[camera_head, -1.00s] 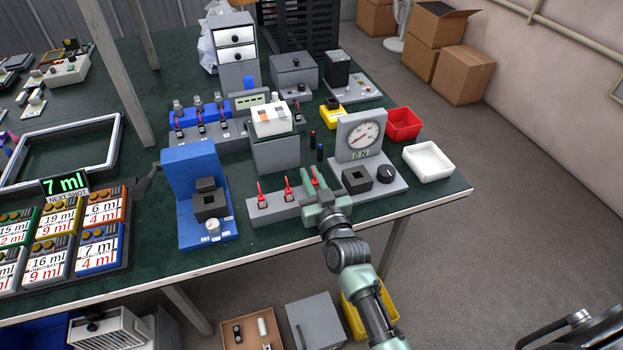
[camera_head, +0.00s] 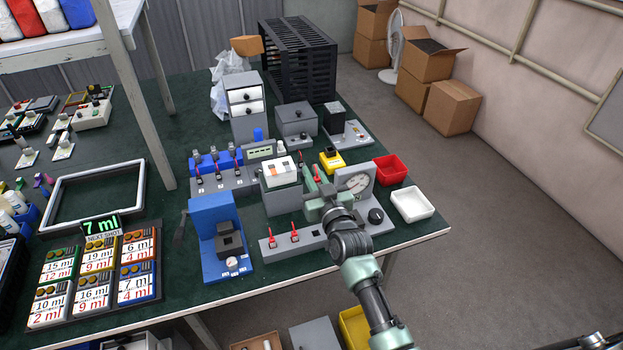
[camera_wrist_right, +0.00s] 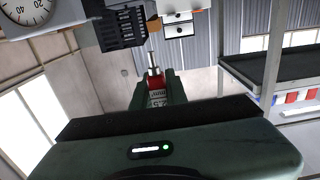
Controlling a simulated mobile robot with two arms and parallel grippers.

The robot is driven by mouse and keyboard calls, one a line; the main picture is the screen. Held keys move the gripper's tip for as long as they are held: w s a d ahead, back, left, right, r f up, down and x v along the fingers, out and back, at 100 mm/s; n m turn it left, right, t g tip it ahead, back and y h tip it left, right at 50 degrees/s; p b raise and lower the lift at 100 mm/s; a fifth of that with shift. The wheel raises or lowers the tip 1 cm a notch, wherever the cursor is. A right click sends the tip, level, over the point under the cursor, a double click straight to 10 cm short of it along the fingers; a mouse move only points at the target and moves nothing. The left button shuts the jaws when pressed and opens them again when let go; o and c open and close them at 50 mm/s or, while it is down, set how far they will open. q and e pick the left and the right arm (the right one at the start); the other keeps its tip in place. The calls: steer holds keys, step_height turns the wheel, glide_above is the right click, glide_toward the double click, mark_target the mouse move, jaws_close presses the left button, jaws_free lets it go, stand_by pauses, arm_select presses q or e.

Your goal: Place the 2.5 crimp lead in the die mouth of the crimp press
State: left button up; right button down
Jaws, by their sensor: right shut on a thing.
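My right gripper (camera_head: 322,196) is shut on a red crimp lead (camera_head: 317,172), raised above the grey lead stand (camera_head: 312,240). In the right wrist view the lead (camera_wrist_right: 156,84) sits between the fingers, its metal tip pointing away from the gripper; its label appears to read 2.5. The blue crimp press (camera_head: 211,217) stands to the left of the gripper, with a black die block (camera_head: 230,242) on its front and a dark lever on its left side. The die mouth's inside is too small to make out. My left gripper is not in view.
Two other red leads (camera_head: 294,236) stand in the grey stand. A dial gauge (camera_head: 357,183) is right behind the gripper, partly hidden by it. A grey box with a white top (camera_head: 281,172) stands between press and gauge. Red (camera_head: 390,169) and white (camera_head: 412,204) trays lie right.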

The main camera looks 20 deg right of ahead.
steer(key=shift+r, duration=0.45)
steer(key=s+r+b, duration=0.2)
steer(key=s+r, duration=0.1)
steer(key=s, duration=2.6)
steer(key=shift+s+a+r+h, duration=0.15)
steer(key=shift+s+h, duration=0.05)
steer(key=shift+h, duration=0.1)
